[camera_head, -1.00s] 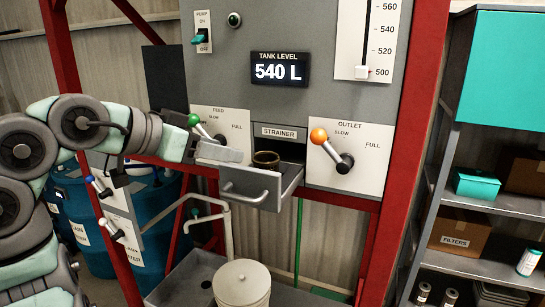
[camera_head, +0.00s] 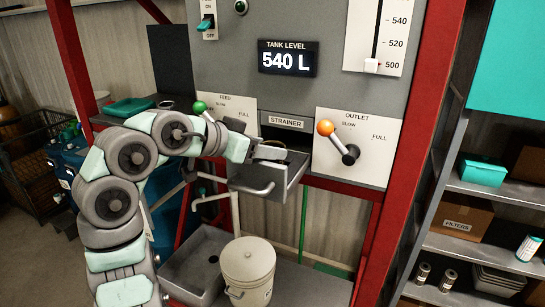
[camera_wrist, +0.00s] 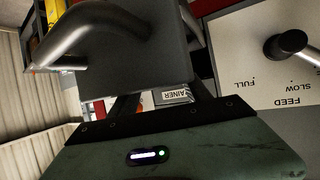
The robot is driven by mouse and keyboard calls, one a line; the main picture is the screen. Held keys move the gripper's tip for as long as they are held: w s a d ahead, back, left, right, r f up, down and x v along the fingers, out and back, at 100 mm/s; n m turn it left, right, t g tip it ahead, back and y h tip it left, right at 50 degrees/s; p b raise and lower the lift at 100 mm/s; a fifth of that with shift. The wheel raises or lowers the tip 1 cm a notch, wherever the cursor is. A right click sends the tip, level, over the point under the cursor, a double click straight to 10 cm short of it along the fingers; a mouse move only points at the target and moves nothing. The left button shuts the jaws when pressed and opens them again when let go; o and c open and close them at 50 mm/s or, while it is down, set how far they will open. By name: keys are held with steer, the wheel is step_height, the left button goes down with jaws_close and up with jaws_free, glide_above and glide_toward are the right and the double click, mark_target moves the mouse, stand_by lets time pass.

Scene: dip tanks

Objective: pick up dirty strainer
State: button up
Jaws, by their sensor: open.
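The strainer drawer (camera_head: 262,184) is pulled out below the STRAINER label on the grey panel. The dirty strainer, a dark brownish round cup (camera_head: 270,153), sits in the drawer; only part of its rim shows beside my gripper. My gripper (camera_head: 258,152) is at the drawer's left side, reaching in over its edge next to the strainer. In the wrist view, the drawer front (camera_wrist: 125,65) and its bar handle cover the fingertips of my open gripper. I cannot tell whether the fingers touch the strainer.
The orange outlet lever (camera_head: 325,128) is right of the drawer, and the green feed lever (camera_head: 199,107) is above my wrist. A lidded beige bucket (camera_head: 247,268) stands below. A shelf unit (camera_head: 480,195) with boxes and cans is at the right.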

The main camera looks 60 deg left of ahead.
steer(key=shift+w+a+f, duration=0.1)
steer(key=shift+w, duration=0.05)
steer(key=c, duration=1.2)
